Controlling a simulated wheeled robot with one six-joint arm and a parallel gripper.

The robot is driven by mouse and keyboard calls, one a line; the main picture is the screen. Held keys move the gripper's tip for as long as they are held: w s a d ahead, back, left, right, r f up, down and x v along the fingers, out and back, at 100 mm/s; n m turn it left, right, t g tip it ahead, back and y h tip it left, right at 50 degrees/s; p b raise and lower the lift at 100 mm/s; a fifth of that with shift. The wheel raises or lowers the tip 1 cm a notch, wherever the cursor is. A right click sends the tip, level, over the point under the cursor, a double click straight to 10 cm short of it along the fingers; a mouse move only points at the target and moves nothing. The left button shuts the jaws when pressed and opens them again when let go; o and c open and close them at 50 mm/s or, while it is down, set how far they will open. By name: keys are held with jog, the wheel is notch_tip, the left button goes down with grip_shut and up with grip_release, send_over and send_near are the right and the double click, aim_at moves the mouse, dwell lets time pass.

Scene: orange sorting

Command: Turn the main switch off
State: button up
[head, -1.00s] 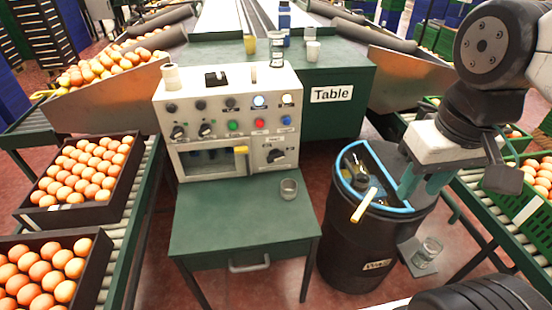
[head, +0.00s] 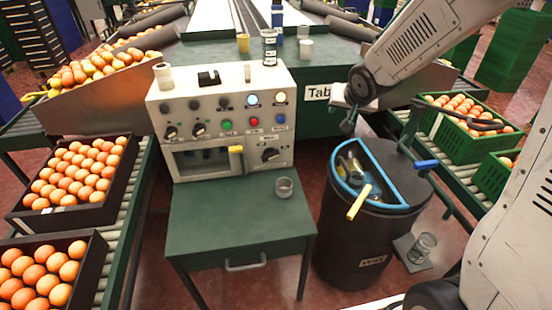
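The control box (head: 222,120) is a cream panel with lit lamps, coloured buttons and dark knobs, standing behind the small green table. A large dark rotary switch (head: 270,154) sits at its lower right; its small label is unreadable, so I cannot tell if it is the main switch. Two smaller rotary knobs (head: 170,132) (head: 198,130) are at the left. My gripper (head: 342,98) is in the air to the right of the box, in front of the large table's sign and clear of the panel. Its fingers are mostly hidden or unclear.
A black barrel (head: 370,235) with a blue-rimmed opening and a yellow handle (head: 358,202) stands below my gripper. A yellow-handled item (head: 236,158) is at the box's opening. Orange crates (head: 75,175) flank both sides.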

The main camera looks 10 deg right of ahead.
jog(key=w+a+f+t+y, duration=0.1)
jog(key=w+a+f+y, duration=0.1)
jog(key=w+f, duration=0.4)
jog(key=m+t+y, duration=0.2)
jog(key=m+y, duration=0.1)
jog(key=y, duration=0.6)
send_near(274, 157)
jog(key=w, duration=0.1)
jog(key=x, duration=0.8)
jog(key=shift+s+a+f, duration=0.15)
jog(key=shift+a+f, duration=0.1)
jog(key=shift+a, duration=0.1)
grip_shut()
